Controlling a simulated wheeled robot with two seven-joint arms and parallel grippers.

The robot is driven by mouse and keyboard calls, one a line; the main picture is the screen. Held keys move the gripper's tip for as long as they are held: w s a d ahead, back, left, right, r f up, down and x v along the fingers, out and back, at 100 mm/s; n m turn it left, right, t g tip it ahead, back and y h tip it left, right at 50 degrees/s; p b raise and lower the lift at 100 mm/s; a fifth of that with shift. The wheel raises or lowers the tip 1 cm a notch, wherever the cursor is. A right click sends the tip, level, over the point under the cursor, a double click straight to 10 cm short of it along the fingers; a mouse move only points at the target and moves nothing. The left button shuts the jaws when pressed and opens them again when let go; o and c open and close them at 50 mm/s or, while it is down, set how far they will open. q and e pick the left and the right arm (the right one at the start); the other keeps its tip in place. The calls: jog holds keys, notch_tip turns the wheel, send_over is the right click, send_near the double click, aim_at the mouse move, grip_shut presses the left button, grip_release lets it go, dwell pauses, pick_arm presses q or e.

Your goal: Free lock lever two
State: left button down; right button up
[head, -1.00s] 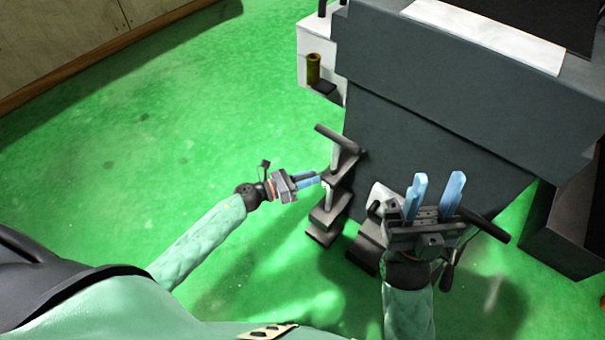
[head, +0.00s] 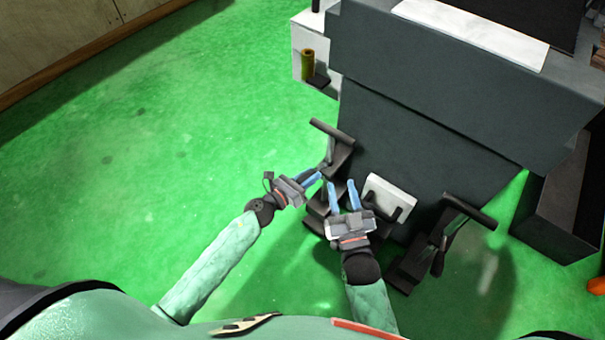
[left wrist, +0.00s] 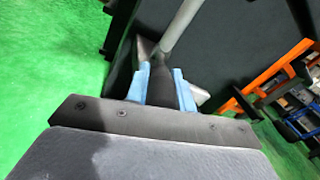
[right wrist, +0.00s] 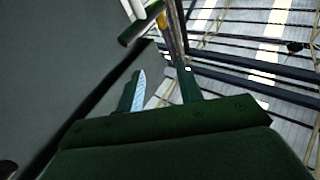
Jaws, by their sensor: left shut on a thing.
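Two lever assemblies stand at the machine's near side. The left lever (head: 331,130) has a dark bar handle on a grey rod; the right lever (head: 468,211) looks similar. I cannot tell which is lever two. My left gripper (head: 312,183) is at the left lever's lower part. In the left wrist view its blue fingers (left wrist: 160,84) are shut on a dark lever part below a grey rod (left wrist: 180,28). My right gripper (head: 342,187) is open and empty between the levers. A bar handle (right wrist: 142,25) shows beyond its fingers in the right wrist view.
The grey machine (head: 420,140) rises behind the levers. A white block (head: 388,195) sits just right of my right gripper's fingers. A dark bin-like box (head: 555,215) stands at the right. The green floor (head: 150,170) is clear on the left.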

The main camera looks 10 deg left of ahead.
jog(key=shift+a+f+g, duration=0.2)
jog(key=shift+f+g, duration=0.1)
jog(key=shift+f, duration=0.45)
pick_arm(q)
jog(key=c, duration=1.2)
grip_release()
jog(key=shift+s+a, duration=0.2)
jog(key=shift+s, duration=0.05)
jog(key=shift+b+v, duration=0.35)
jog(key=shift+v, duration=3.25)
pick_arm(e)
notch_tip(320, 180, up, 8)
jog(key=t, duration=0.2)
jog(key=shift+s+d+t+y, duration=0.3)
jog(key=shift+d+t, duration=0.05)
jog(key=shift+t, duration=0.05)
jog(key=shift+f, duration=0.1)
